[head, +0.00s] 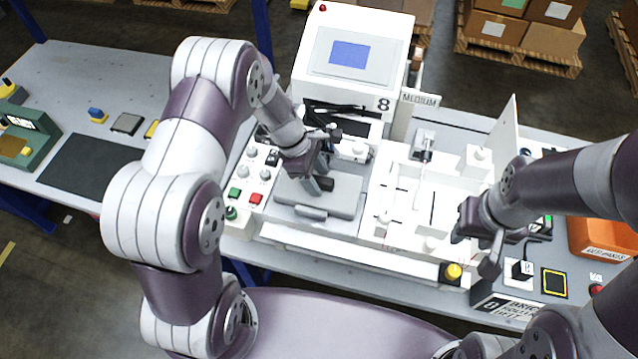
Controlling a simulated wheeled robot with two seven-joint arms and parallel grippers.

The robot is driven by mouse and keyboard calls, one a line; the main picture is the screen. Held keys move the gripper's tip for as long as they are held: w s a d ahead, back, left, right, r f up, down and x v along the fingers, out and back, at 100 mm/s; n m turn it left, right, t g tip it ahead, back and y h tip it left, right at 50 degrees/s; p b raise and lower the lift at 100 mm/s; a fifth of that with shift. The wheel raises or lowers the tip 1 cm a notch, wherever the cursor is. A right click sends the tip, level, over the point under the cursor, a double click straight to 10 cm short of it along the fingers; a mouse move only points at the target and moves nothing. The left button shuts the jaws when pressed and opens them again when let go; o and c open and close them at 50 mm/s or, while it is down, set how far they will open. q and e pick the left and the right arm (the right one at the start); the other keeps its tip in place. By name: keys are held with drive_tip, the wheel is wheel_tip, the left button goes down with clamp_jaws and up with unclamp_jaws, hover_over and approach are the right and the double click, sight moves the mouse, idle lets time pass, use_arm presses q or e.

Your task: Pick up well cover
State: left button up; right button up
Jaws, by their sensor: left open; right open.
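A flat grey slab (345,199), which looks like the well cover, lies on the white machine left of its white tray area. A small dark block (326,184) shows on it, right at my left gripper. My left gripper (318,187) is open and points down over the slab, its fingers beside the dark block; whether they touch it I cannot tell. The gripper hides part of the slab's back left. My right gripper (475,252) is open and empty, over the right front part of the machine near a yellow button (453,271).
A white box with a blue screen (348,54) stands behind the slab. Green and red buttons (255,198) lie to its left. A raised white panel (503,133) stands at the right. An orange bin (600,238) is far right. A dark mat (88,172) lies bare at left.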

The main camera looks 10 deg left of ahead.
use_arm(q)
drive_tip(key=shift+s, duration=0.1)
clamp_jaws()
